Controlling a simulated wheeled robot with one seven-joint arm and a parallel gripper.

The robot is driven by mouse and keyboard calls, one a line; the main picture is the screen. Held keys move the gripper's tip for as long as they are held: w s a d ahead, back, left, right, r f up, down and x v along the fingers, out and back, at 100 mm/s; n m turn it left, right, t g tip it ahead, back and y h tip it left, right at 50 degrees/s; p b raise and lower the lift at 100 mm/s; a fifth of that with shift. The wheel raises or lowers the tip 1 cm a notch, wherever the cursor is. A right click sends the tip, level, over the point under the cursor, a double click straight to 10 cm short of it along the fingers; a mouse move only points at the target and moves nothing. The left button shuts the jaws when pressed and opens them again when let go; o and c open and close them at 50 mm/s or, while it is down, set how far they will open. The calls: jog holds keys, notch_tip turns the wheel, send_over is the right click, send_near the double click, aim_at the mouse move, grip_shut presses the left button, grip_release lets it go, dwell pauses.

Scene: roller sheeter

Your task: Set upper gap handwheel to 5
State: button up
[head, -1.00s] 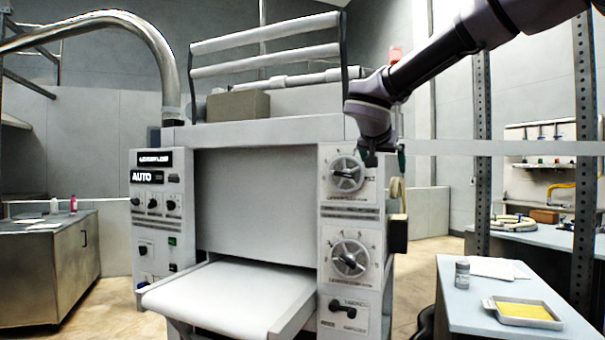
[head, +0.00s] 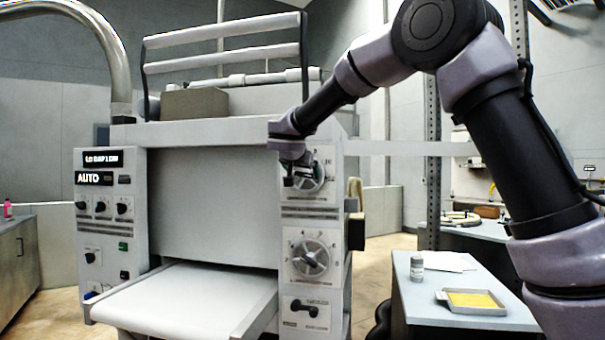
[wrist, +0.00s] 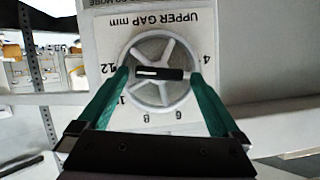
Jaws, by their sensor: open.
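The upper gap handwheel (wrist: 161,94) is a grey spoked wheel on a white dial plate marked "UPPER GAP mm", upside down in the wrist view. A black bar with a white stripe crosses its hub; the stripe lies on the side toward 12. The numbers 4, 6, 8, 10 and 12 show around the rim. My gripper (wrist: 160,75) is open, its green fingers on either side of the wheel; contact with the rim cannot be told. In the head view, my gripper (head: 288,180) is in front of the handwheel (head: 314,172) and hides its left part.
A similar lower handwheel (head: 310,259) sits below on the same panel, above a black lever (head: 304,308). The conveyor bed (head: 190,300) sticks out to the left. A side table (head: 410,315) with a tray (head: 475,309) stands at right.

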jog(key=shift+w+d+f, duration=0.1)
jog(key=shift+w, duration=0.15)
jog(key=c, duration=1.3)
